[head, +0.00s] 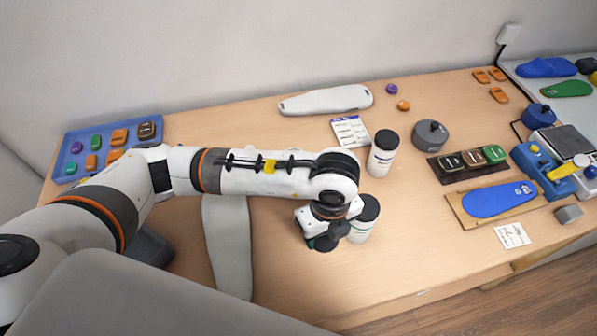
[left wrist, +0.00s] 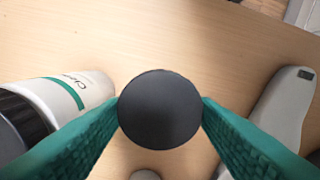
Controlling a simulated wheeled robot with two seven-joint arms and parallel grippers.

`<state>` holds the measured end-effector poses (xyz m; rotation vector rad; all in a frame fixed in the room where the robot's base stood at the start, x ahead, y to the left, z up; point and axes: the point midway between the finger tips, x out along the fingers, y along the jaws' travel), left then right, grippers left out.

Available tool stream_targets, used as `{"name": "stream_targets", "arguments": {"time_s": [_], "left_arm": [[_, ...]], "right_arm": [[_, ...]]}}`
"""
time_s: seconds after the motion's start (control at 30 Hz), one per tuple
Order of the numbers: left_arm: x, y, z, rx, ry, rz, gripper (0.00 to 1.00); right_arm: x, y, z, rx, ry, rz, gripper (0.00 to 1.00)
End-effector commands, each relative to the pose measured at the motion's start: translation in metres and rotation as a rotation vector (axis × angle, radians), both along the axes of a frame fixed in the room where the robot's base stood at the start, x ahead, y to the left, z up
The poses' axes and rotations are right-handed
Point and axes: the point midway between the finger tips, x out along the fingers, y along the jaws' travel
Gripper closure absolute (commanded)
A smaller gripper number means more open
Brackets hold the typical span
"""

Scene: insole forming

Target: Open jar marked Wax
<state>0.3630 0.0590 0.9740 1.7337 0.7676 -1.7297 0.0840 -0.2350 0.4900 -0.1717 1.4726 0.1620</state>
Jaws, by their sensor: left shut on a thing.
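My left gripper (head: 325,241) is low over the middle of the table, beside a white jar with a black lid and green stripe (head: 362,222). In the left wrist view its green fingers (left wrist: 160,112) are shut on a round black lid-like top (left wrist: 158,108). Whether a jar body is under this top is hidden. The green-striped jar (left wrist: 62,100) lies to its left there, its label partly showing "Clea". Another white jar with a black lid (head: 381,155) stands farther back. No label reading "Wax" can be made out. My right gripper is not in view.
A grey-white shoe last (head: 228,245) lies left of the gripper, and another (head: 326,100) at the back. A blue tray (head: 73,143) with colored pieces is at far left. A grey pot (head: 430,135) and blue insole on a board (head: 498,200) are right.

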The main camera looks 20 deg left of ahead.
Motion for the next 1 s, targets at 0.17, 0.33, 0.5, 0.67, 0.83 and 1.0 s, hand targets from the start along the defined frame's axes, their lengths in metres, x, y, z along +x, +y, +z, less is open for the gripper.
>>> {"name": "stream_targets", "arguments": {"time_s": [0.17, 0.33, 0.5, 0.67, 0.83, 1.0], "left_arm": [[-0.003, -0.005, 0.0, -0.004, 0.0, 0.146, 0.74], [0.011, 0.005, -0.008, -0.001, 0.001, 0.189, 0.74], [0.043, 0.027, -0.027, 0.001, 0.001, 0.188, 0.74], [0.071, 0.045, -0.044, -0.001, 0.0, 0.185, 0.74], [0.085, 0.054, -0.055, -0.004, 0.0, 0.18, 0.74], [0.099, 0.064, -0.063, -0.003, 0.0, 0.182, 0.74]], "right_arm": [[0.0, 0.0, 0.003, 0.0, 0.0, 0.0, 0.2], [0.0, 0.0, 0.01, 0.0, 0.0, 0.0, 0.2], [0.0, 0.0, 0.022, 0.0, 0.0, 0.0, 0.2], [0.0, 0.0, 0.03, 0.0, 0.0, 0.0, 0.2], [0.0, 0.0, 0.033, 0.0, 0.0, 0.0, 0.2], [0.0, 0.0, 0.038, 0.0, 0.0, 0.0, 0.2]]}}
